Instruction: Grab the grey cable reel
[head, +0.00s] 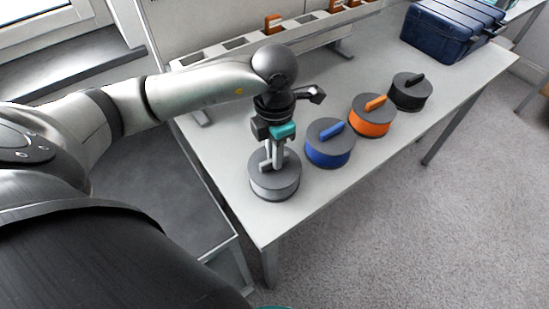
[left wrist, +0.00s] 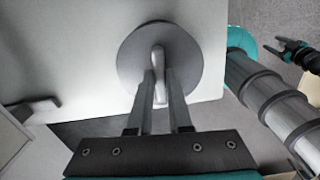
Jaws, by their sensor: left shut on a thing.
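The grey cable reel (head: 274,182) is at the near left end of the table, a flat round drum with a dark grey top and a light grey handle. My left gripper (head: 280,163) points down at it and is shut on its handle. In the left wrist view, the reel (left wrist: 185,45) lies beyond the fingers, and the left gripper's fingers (left wrist: 158,92) close on both sides of the handle. The reel appears to rest on the table. My right gripper (left wrist: 285,48) shows small at the right of the left wrist view, its dark prongs apart and empty.
A blue reel (head: 329,150), an orange reel (head: 371,121) and a black reel (head: 410,95) stand in a row along the table (head: 225,165). A slotted rack (head: 230,45) is behind, a dark blue case (head: 450,33) at the far end. The blue reel is close by.

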